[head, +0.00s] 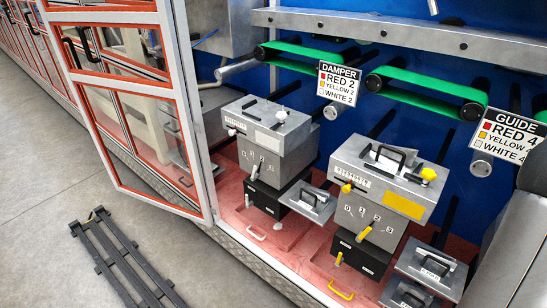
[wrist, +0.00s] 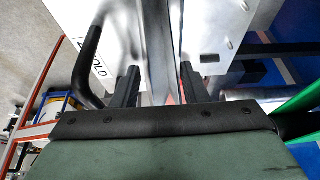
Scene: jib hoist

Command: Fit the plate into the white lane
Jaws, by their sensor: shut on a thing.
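In the wrist view, my gripper (wrist: 158,82) is shut on a thin upright metal strip. It appears to belong to the pale metal plate (wrist: 213,30), though the join is hidden. A black handle (wrist: 88,62) and a partly hidden label ending in "OLD" show on the left. My gripper is outside the head view. There, the grey unit with white knobs (head: 265,145) is at the left, with a white floor handle (head: 257,231) in front. Which part is the white lane is unclear.
A grey unit with yellow knobs (head: 385,190) stands at the right. Small handled plates (head: 308,201) sit beside the units. Green belts (head: 425,92) and signs (head: 338,83) are above. An open red-edged door (head: 140,110) stands left; a black rack (head: 125,262) lies on the floor.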

